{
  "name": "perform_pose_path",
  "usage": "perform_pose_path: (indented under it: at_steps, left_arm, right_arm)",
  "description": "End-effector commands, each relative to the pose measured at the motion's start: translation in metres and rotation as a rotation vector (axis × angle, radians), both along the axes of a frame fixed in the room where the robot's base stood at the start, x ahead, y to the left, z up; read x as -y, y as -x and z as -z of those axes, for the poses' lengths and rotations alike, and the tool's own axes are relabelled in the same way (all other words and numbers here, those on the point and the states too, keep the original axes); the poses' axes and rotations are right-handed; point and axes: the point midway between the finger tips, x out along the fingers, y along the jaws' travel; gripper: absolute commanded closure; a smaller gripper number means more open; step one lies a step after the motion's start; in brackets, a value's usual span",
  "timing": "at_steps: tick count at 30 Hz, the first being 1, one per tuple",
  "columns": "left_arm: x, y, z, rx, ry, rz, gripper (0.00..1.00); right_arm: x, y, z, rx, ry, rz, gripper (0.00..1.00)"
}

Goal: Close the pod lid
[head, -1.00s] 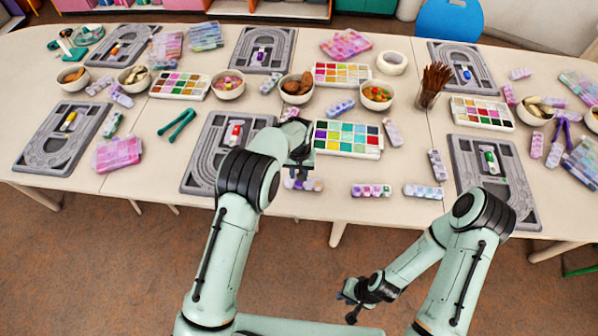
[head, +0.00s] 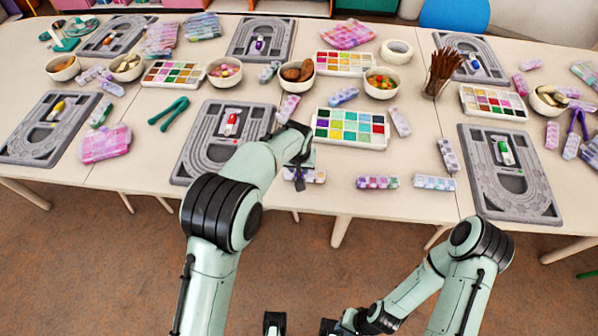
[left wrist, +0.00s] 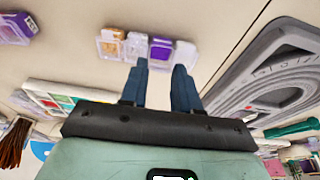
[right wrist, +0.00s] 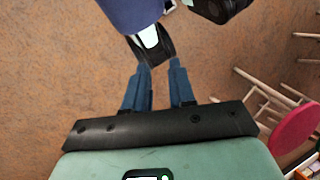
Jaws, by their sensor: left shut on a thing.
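A strip of small clear pods (head: 316,177) lies at the table's front edge, with orange and purple contents. In the left wrist view the strip (left wrist: 133,44) lies across the fingertips. My left gripper (head: 297,182) is over the strip, fingers pointing down. In the left wrist view its blue fingers (left wrist: 160,68) are shut on the purple pod (left wrist: 160,48), one on each side. Whether a lid stands open is too small to tell. My right gripper (right wrist: 161,65) is low over the floor, away from the table, open a little with nothing between its fingers.
Two more pod strips (head: 377,182) (head: 434,183) lie to the right along the front edge. A paint tray (head: 350,112) is just behind. A grey bead board (head: 190,160) lies to the left. Bare table separates these strips.

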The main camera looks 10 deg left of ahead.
Motion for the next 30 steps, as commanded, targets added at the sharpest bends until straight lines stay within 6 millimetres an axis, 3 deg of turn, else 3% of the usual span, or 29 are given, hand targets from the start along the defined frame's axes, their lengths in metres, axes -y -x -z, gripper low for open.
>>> perform_pose_path:
  at_steps: [1,3,12,30]
  left_arm:
    - [0.002,0.004,0.010,0.034,0.003,0.003,0.99]
    - [0.001,0.007,0.011,0.079,0.002,0.004,0.99]
    - [0.002,0.014,0.014,0.248,0.001,0.004,0.99]
    - [0.000,0.017,0.013,0.356,0.000,0.001,0.99]
  right_arm:
    - [0.000,0.007,0.022,-0.008,0.001,0.000,0.76]
    - [0.000,0.010,0.036,-0.012,0.000,0.000,0.76]
    - [0.001,-0.004,0.068,0.043,0.010,0.012,0.76]
    - [0.001,-0.013,0.082,0.073,0.013,0.018,0.76]
